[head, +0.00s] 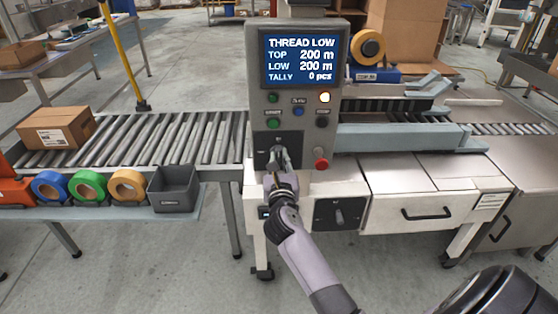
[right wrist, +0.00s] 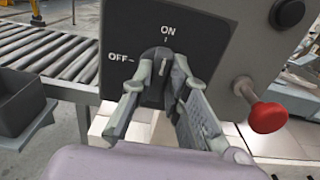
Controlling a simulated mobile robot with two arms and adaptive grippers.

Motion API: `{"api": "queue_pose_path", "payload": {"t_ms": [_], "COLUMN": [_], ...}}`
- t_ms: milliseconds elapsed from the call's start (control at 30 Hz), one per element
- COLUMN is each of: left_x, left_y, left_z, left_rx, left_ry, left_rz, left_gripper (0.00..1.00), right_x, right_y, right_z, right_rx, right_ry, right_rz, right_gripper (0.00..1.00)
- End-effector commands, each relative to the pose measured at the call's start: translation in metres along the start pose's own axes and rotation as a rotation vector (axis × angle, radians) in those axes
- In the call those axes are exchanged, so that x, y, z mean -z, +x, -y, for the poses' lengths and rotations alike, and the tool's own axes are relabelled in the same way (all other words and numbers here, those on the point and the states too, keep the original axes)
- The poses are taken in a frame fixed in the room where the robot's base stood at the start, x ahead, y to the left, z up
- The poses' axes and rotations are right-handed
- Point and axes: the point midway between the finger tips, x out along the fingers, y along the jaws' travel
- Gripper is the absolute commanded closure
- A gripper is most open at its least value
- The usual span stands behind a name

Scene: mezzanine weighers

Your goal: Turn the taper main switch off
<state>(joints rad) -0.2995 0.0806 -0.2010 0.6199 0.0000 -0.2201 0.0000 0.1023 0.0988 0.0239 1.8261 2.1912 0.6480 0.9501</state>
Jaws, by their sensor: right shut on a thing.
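The main switch, a dark rotary knob (right wrist: 157,60) on a black plate marked ON at the top and OFF at the left, shows in the right wrist view. Its white mark stands about upright, toward ON. My right gripper (right wrist: 165,72) is shut on the knob, one finger on each side. In the head view my right gripper (head: 280,158) reaches up to the lower left of the grey control panel (head: 333,105) and mostly hides the knob. My left gripper is not in view.
A red mushroom button (head: 320,154) sticks out right of the switch, close to the right finger in the wrist view (right wrist: 267,117). The screen (head: 302,60) reads THREAD LOW. Another rotary knob (head: 339,215) sits lower. A grey bin (head: 174,190) and tape rolls stand left.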

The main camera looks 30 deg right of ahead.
Motion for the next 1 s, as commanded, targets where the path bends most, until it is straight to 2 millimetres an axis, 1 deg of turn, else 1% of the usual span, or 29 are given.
{"api": "queue_pose_path", "payload": {"t_ms": [33,133,400,567,767,1000], "left_x": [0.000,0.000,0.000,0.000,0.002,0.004], "left_y": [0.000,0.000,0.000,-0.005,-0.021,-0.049], "left_z": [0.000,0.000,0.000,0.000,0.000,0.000], "left_rx": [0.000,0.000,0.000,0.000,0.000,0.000], "left_ry": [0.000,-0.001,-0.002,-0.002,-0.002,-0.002], "left_rz": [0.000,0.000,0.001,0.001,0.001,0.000], "left_gripper": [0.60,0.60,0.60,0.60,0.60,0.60], "right_x": [0.000,0.000,0.000,-0.001,-0.003,-0.004], "right_y": [0.000,0.000,0.000,0.000,0.000,-0.001], "right_z": [0.000,0.000,0.000,0.000,-0.001,-0.002], "right_rx": [0.000,0.000,0.000,0.000,-0.001,-0.002], "right_ry": [0.000,0.000,-0.002,-0.024,-0.115,-0.310], "right_rz": [0.000,0.000,0.000,-0.001,-0.002,-0.005], "right_gripper": [0.94,1.00,1.00,1.00,1.00,1.00]}}
